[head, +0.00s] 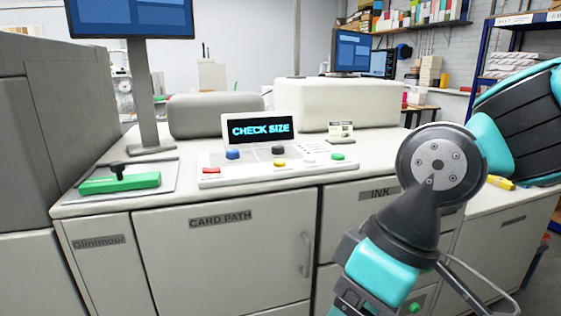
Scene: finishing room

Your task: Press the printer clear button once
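The printer control panel (265,174) is a white sloped console on top of the machine. Its display (261,129) reads "CHECK SIZE". On it I see a red button (211,171), a blue knob or button (232,154), a dark one (278,150), a yellow button (280,163) and a green button (338,156). Their labels are too small to read, so I cannot tell which is clear. My arm (437,165) is at the right and bends down in front of the cabinet. My gripper is beyond the bottom edge, out of view.
A green-handled device (120,183) sits left of the panel. A monitor stand (145,95) rises behind it. A small card stand (341,131) is behind the panel's right end. Doors marked "CARD PATH" (225,255) and "INK" are below. Space directly above the panel is clear.

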